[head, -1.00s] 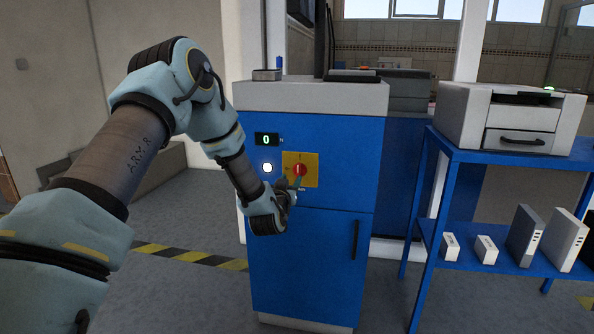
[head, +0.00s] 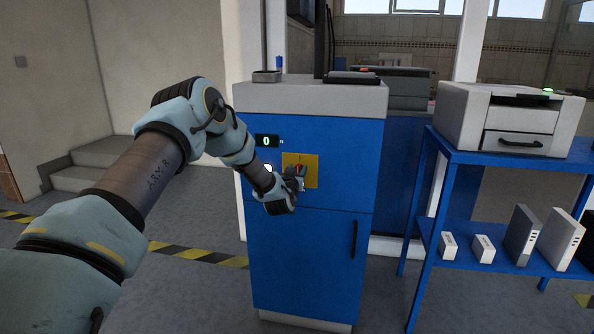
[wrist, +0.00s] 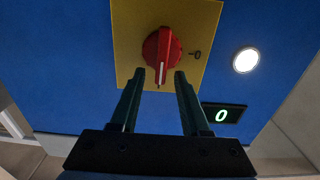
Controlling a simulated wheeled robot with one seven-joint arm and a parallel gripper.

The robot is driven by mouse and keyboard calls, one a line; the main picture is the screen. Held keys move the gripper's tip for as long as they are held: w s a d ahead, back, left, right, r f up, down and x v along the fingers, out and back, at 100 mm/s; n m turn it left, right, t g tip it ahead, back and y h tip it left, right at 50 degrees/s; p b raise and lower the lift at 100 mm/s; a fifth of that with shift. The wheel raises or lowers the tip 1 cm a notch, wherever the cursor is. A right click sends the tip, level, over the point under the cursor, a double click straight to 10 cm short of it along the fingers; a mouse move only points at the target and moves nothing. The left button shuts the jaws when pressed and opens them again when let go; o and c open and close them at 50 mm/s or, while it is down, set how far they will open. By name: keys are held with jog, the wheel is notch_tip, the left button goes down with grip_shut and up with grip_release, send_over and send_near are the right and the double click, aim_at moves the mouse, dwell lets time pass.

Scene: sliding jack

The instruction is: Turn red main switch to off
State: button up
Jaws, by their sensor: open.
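The red main switch (wrist: 163,46) is a round knob with a raised grip on a yellow plate (wrist: 207,22). In the wrist view its white pointer line points down toward my gripper, and a "0" mark sits to its right. In the head view the switch (head: 299,168) is partly covered by my gripper (head: 299,181). My gripper (wrist: 160,75) is open, and its two dark fingertips appear on either side of the knob's lower end in the wrist view. I cannot tell whether they touch it.
The blue cabinet (head: 310,240) carries a display (head: 267,141) reading 0 and a lit white round light (wrist: 246,60). A blue shelf (head: 490,158) with a printer (head: 508,118) stands at the right. Grey floor lies open at the left.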

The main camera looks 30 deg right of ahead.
jog(key=shift+c, duration=0.2)
grip_shut()
jog(key=shift+f+b, duration=0.15)
jog(key=shift+b, duration=0.15)
jog(key=shift+w+a+f+n+b, duration=0.3)
jog(key=shift+f+n+b, duration=0.1)
jog(key=shift+n+b, duration=2.85)
jog(key=shift+w+a+f+n+b, duration=0.25)
jog(key=shift+a+f+n+b, duration=0.15)
jog(key=shift+n+b, duration=2.8)
jog(key=shift+w+a+f+n+b, duration=0.35)
jog(key=shift+n+b, duration=2.1)
jog(key=shift+b, duration=1.55)
jog(key=shift+d, duration=0.1)
